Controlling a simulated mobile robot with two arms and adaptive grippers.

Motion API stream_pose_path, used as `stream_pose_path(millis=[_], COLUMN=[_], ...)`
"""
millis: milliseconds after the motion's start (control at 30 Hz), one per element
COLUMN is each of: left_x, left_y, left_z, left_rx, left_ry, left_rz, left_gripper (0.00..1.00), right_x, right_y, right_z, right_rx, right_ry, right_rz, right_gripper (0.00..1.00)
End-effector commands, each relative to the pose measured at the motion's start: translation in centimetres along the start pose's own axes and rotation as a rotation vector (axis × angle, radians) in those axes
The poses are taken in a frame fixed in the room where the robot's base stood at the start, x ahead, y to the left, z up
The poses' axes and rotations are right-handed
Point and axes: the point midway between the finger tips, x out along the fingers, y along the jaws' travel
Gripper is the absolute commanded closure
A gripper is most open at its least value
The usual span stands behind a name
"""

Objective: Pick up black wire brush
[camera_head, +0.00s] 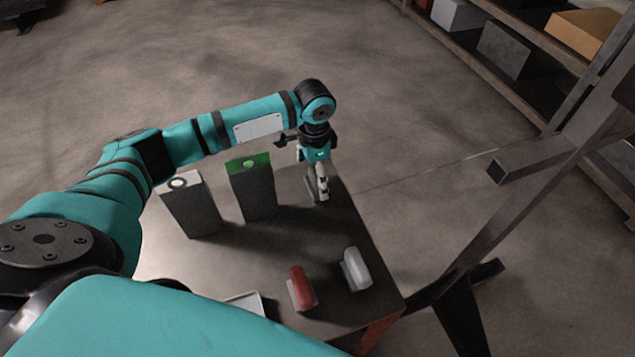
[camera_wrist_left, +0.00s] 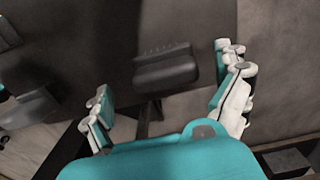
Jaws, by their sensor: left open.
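A black wire brush (camera_wrist_left: 165,73) lies on the dark table in the left wrist view, its row of bristles showing along its far edge. My left gripper (camera_wrist_left: 164,68) is open, with one finger on each side of the brush and a gap between. In the head view my left gripper (camera_head: 321,190) points down over the far end of the table. The brush there is mostly hidden behind or beside the fingers. My right gripper is not in view.
On the table (camera_head: 230,265) stand a grey block with a ring on top (camera_head: 193,208) and a green-topped block (camera_head: 254,188). A red brush (camera_head: 301,287), a white brush (camera_head: 356,268) and a pale tray (camera_head: 248,303) are nearer. A metal frame (camera_head: 515,195) stands to the right.

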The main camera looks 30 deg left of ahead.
Motion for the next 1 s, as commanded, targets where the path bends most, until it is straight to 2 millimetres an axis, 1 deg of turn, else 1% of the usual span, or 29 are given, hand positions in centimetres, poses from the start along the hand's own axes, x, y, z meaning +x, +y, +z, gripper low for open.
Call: stream_pose_path(millis=[167, 367, 400, 500, 600, 767, 867, 1000], left_x=[1.0, 3.7, 4.3, 5.4, 5.8, 5.9, 5.8, 5.8], left_y=[0.0, -0.5, -0.5, -0.5, -0.5, -0.5, -0.5, -0.5], left_z=[-0.1, -1.0, -0.9, -0.9, -0.9, -0.9, -0.9, -0.9], left_rx=[0.000, -0.001, -0.001, 0.000, 0.001, 0.001, 0.001, 0.001], left_ry=[0.000, -0.002, -0.002, -0.001, 0.000, 0.001, 0.001, 0.001], left_rz=[0.001, 0.000, 0.001, 0.000, -0.001, -0.001, -0.001, -0.001], left_gripper=[0.00, 0.00, 0.00, 0.00, 0.00, 0.00, 0.10, 0.29], right_x=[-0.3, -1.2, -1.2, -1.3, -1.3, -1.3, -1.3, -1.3], right_y=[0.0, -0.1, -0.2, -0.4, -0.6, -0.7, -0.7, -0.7], right_z=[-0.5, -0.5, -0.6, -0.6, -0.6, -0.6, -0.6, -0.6], right_rx=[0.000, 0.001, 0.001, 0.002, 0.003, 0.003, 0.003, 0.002], right_ry=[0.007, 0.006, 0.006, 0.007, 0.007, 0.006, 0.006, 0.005], right_rz=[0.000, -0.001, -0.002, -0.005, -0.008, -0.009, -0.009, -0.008], right_gripper=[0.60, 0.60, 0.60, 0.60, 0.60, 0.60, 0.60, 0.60])
